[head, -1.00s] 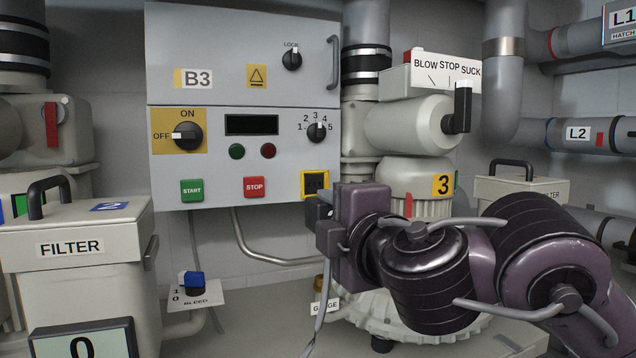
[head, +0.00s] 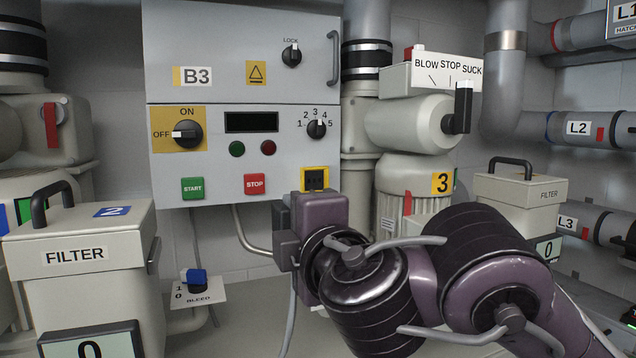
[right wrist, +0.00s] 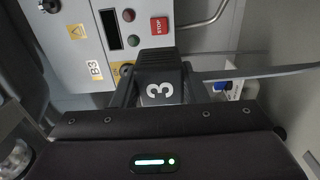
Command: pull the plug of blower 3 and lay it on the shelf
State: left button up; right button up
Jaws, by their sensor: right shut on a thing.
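My right gripper (head: 282,212) is just below and left of the yellow-framed socket (head: 315,179) on the B3 panel. The socket's dark face shows with nothing in it. In the right wrist view, my right gripper (right wrist: 160,92) is shut on a dark plug (right wrist: 160,84) marked with a white 3. A grey cord (right wrist: 255,73) runs off to the right there; in the head view the cord (head: 290,318) hangs below the gripper. In the head view the plug is mostly hidden by the gripper. A grey flat surface (head: 245,325) lies below the panel; I cannot tell if it is the shelf. My left gripper is not in view.
The B3 panel (head: 220,90) stands behind, with a red stop button (head: 255,184). The blower marked 3 (head: 415,175) is to the right. A filter box (head: 85,245) and blue bleed knob (head: 193,280) are on the left. A bent pipe (head: 250,240) runs under the panel.

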jog(key=shift+f+b, duration=11.45)
jog(key=shift+f, duration=1.2)
jog(key=shift+f+b, duration=0.8)
jog(key=shift+f, duration=0.2)
jog(key=shift+s+d+f+b, duration=0.2)
jog(key=shift+d+f+b, duration=0.15)
jog(key=shift+d+b, duration=0.1)
